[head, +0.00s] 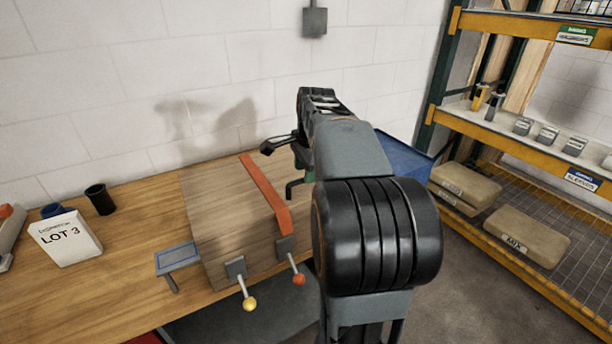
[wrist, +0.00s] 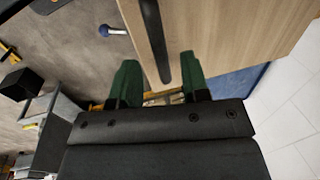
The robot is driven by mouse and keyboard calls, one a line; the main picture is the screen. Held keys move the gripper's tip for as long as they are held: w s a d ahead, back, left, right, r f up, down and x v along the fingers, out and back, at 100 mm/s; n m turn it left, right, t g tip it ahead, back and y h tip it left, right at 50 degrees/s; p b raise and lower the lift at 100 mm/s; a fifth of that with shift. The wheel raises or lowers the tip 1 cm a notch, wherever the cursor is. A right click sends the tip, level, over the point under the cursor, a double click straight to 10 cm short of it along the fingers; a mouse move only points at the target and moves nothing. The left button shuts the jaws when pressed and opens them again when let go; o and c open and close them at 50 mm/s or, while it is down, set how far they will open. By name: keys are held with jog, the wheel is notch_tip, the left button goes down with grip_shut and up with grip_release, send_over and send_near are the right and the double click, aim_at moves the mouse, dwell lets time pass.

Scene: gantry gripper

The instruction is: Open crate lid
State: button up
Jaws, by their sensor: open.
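The wooden crate (head: 222,215) sits on the workbench, its lid shut as far as I can see. An orange strap (head: 265,193) crosses its top. In the wrist view, my gripper (wrist: 158,60) is open, with green fingers on either side of a dark bar (wrist: 154,40) beside the wood (wrist: 225,35). I cannot tell whether they touch it. My arm hides the crate's right side.
A blue bin (head: 405,160) stands right of the crate, partly behind my arm. A shelf rack (head: 530,155) with sacks is farther right. A LOT 3 card (head: 65,238), a black cup (head: 100,199) and a small blue-topped stand (head: 178,258) are left of the crate.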

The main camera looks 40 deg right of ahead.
jog(key=shift+w+f, duration=0.2)
jog(key=shift+f, duration=0.9)
grip_shut()
